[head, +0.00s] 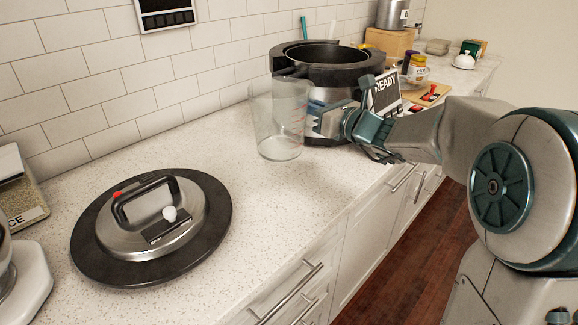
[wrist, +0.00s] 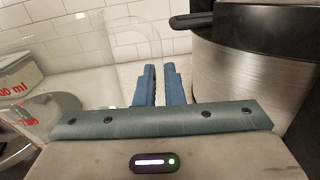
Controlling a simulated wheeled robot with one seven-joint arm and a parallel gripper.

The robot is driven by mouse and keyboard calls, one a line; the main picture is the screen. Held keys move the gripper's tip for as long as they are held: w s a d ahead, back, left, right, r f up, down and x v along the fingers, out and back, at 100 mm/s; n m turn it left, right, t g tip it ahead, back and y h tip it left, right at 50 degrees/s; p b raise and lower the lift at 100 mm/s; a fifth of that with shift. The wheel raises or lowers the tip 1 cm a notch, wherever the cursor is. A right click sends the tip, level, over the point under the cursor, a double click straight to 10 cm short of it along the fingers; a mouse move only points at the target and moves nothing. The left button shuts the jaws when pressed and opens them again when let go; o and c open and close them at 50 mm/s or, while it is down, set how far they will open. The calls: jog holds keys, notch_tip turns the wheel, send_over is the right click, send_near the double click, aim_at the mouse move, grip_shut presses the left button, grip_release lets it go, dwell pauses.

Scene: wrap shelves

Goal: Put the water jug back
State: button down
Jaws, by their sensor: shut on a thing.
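The water jug (head: 277,125) is a clear, empty-looking vessel with red markings, upright on the left of my gripper (head: 347,122) in the head view. I cannot tell whether its base touches the counter or hangs just above it. In the wrist view the jug (wrist: 70,60) fills the left side, with "00 ml" lettering showing. My gripper's blue fingers (wrist: 159,85) are close together, shut on the jug's clear handle. The exact contact is hard to see through the transparent wall.
A large cooker pot (head: 322,62) with a "READY" display stands right behind the jug; its steel side (wrist: 255,75) is close to my fingers. A round lid (head: 165,245) lies on the counter (head: 240,190) at front left. The counter between lid and jug is clear.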

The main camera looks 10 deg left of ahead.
notch_tip(320, 180, down, 10)
jog(key=shift+s+r+b, duration=0.1)
jog(key=shift+r+b, duration=0.15)
jog(key=shift+b, duration=0.5)
jog(key=shift+f, duration=0.25)
jog(key=c, duration=1.5)
grip_release()
jog(key=shift+r, duration=0.1)
jog(key=shift+c, duration=0.2)
jog(key=shift+r, duration=0.1)
jog(key=v, duration=1.2)
